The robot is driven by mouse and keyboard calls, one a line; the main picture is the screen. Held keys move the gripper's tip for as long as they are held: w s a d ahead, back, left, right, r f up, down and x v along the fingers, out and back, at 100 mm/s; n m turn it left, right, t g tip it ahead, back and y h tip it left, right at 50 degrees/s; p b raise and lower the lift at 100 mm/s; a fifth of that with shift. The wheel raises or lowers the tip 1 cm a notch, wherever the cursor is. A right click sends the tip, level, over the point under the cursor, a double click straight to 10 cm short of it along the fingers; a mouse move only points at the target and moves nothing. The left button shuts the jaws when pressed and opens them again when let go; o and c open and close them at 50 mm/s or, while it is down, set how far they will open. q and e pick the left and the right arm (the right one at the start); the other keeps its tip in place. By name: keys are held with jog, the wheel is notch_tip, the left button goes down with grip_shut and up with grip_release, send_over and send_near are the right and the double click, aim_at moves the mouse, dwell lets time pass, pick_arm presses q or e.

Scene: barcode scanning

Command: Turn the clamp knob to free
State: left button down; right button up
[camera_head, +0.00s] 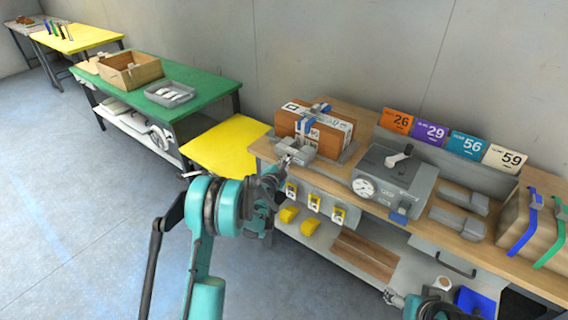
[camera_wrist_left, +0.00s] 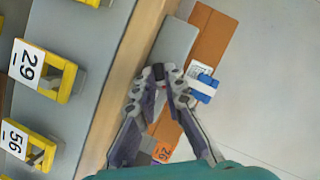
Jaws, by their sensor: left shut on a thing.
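A grey clamp (camera_head: 297,148) sits at the left front of the wooden bench, against a brown box (camera_head: 318,128) with a blue strap. My left gripper (camera_head: 284,161) is at the clamp's front left corner. In the left wrist view, the left gripper (camera_wrist_left: 160,76) has its fingertips close together at the end of the grey clamp body (camera_wrist_left: 175,48). It is shut on the clamp knob, which the fingers mostly hide. The knob's angle cannot be read. My right gripper (camera_head: 393,298) shows small at the bottom edge, below the bench front, and its jaws are unclear.
A grey gauge box (camera_head: 394,172) with a dial and lever stands right of the clamp. Numbered cards (camera_head: 430,132) stand at the back. Yellow-framed tags (camera_head: 314,202) hang along the bench front, close to my left arm. A strapped wooden box (camera_head: 535,228) is at far right.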

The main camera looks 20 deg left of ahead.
pick_arm(q)
jog(key=n+g+h, duration=0.1)
jog(key=n, duration=0.1)
jog(key=n+g+h, duration=0.1)
jog(key=n, duration=0.2)
jog(key=n+h+p, duration=0.1)
jog(key=n+h, duration=0.1)
jog(key=shift+w+a+r+g, duration=0.15)
jog(key=shift+a+r+g, duration=0.05)
jog(key=shift+a+g, duration=0.2)
dwell(0.3)
jog(key=shift+n, duration=0.4)
jog(key=c, duration=1.9)
grip_release()
jog(key=v, duration=1.2)
jog(key=shift+a+f, duration=0.1)
jog(key=shift+a, duration=0.05)
